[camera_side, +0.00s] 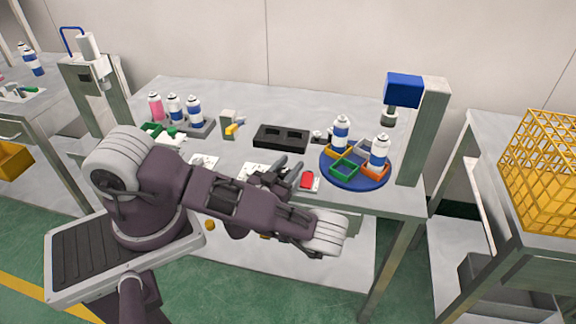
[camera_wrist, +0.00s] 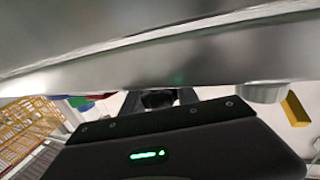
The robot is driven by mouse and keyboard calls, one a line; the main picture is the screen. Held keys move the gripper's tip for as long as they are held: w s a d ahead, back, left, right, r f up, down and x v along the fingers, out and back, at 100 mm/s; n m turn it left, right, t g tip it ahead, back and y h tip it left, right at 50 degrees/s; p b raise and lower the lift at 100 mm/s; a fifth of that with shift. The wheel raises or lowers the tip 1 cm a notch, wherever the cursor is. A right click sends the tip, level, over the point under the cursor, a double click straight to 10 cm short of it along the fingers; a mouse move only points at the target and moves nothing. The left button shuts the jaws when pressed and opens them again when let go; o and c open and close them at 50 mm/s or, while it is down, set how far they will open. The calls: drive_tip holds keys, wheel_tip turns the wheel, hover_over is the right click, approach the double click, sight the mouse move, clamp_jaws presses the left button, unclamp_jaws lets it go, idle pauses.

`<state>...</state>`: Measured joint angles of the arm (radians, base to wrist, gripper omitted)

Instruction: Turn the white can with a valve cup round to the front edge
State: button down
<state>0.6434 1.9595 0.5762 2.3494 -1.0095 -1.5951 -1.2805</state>
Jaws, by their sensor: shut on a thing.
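A blue turntable (camera_side: 328,175) sits at the right of the bench. I cannot tell which can has the valve cup. My gripper (camera_side: 288,172) is low by the bench's front edge, left of the turntable and apart from the cans. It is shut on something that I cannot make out. A grey metal surface (camera_wrist: 150,65) fills much of the wrist view.
A red button (camera_side: 307,180) on a plate is close by my gripper. A post with a blue press head (camera_side: 403,90) stands behind the turntable. A yellow crate (camera_side: 545,170) is at the far right.

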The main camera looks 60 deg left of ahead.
sight(280, 177)
drive_tip(key=shift+h, duration=0.3)
drive_tip(key=c, duration=1.2)
unclamp_jaws()
drive_tip(key=v, duration=0.7)
drive_tip(key=shift+d+f, duration=0.1)
drive_tip(key=shift+o, duration=0.4)
